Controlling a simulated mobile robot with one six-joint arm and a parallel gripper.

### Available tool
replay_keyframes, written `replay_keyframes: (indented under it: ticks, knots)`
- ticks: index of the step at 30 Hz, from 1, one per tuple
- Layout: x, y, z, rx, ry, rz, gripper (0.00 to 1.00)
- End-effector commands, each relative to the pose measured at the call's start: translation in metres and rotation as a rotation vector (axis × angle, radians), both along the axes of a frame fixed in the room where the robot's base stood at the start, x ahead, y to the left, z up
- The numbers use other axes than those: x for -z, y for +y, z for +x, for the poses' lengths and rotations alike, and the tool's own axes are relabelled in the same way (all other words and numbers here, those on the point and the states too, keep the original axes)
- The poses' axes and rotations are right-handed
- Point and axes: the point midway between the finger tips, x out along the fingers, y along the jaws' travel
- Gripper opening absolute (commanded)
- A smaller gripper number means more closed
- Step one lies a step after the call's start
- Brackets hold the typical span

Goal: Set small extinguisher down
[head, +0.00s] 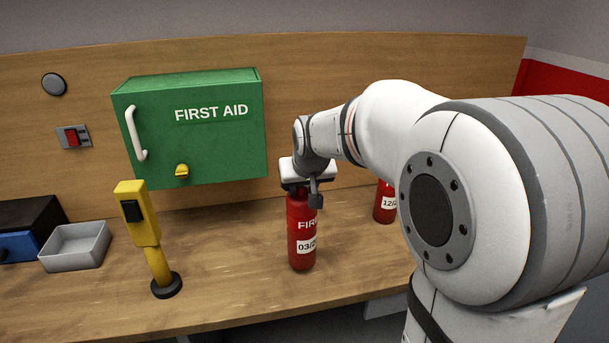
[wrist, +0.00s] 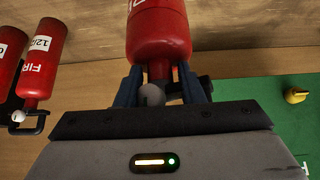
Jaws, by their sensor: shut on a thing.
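A small red extinguisher (head: 301,232) with a white label reading 03/2- is upright under my gripper (head: 303,185) in the head view. My gripper is shut on its neck from above. In the wrist view the held extinguisher (wrist: 159,35) shows between the two fingers of my gripper (wrist: 160,85), with its far end cut off by the frame. Its base is over or on the wooden bench (head: 230,268); I cannot tell whether it touches.
Another red extinguisher (head: 385,203) stands behind, partly hidden by my arm; the wrist view shows two (wrist: 43,60). A green first aid cabinet (head: 190,135) hangs on the wall. A yellow post (head: 150,240) and a grey tray (head: 75,262) stand left. Bench between post and held extinguisher is clear.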

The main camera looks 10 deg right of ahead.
Motion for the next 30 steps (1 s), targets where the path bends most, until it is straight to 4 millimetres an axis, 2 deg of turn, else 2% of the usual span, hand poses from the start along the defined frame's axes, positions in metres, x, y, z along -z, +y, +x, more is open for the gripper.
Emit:
replay_keyframes:
  ticks: [6,18,19,26,30]
  knots:
    - [0.019,0.000,0.001,0.000,-0.006,0.000,0.00]
    - [0.024,0.001,0.001,-0.001,-0.008,0.000,0.00]
    - [0.027,0.001,0.000,-0.001,0.001,-0.001,0.37]
    - [0.026,0.001,0.000,-0.001,0.001,0.000,0.56]
    - [0.026,0.001,0.000,-0.002,0.001,0.000,0.57]
